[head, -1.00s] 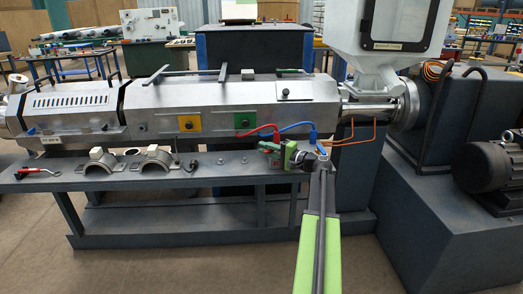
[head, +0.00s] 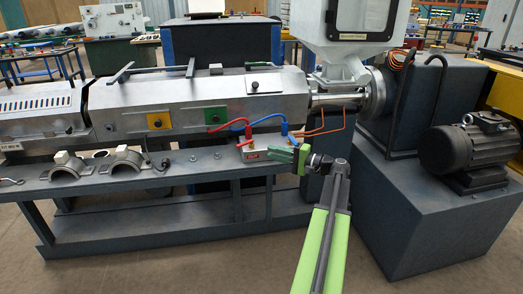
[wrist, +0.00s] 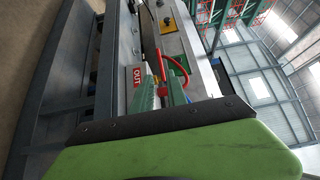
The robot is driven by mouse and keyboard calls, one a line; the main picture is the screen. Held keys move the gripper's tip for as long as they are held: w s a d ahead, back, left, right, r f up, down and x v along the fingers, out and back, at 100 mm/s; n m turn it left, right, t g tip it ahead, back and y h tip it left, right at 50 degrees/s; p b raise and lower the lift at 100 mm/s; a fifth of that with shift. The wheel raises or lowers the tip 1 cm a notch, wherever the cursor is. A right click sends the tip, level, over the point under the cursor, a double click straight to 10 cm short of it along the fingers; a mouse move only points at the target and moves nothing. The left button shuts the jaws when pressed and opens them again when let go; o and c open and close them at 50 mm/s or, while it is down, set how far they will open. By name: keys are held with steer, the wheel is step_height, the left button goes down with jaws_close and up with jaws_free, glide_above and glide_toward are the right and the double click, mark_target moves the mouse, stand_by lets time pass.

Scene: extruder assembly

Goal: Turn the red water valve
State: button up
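The red water valve (head: 246,142) is a small red fitting where the red hose ends, on a pale block with a red label on the bench. It also shows in the wrist view (wrist: 163,91), beyond the fingers, near the red "OUT" label (wrist: 137,76). My gripper (head: 274,153) is just right of the block, its green fingers pointing left towards it. In the wrist view the fingers (wrist: 163,97) stand apart, with the red fitting seen in the gap. I see no contact with the valve.
A blue fitting with a blue hose (head: 284,130) stands right of the red one, close behind my gripper. The extruder barrel (head: 185,105) runs behind the bench (head: 190,170). Metal half-clamps (head: 124,159) lie further left. A motor (head: 470,150) stands at right.

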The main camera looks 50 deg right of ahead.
steer(key=shift+s+d, duration=0.15)
steer(key=shift+s, duration=0.25)
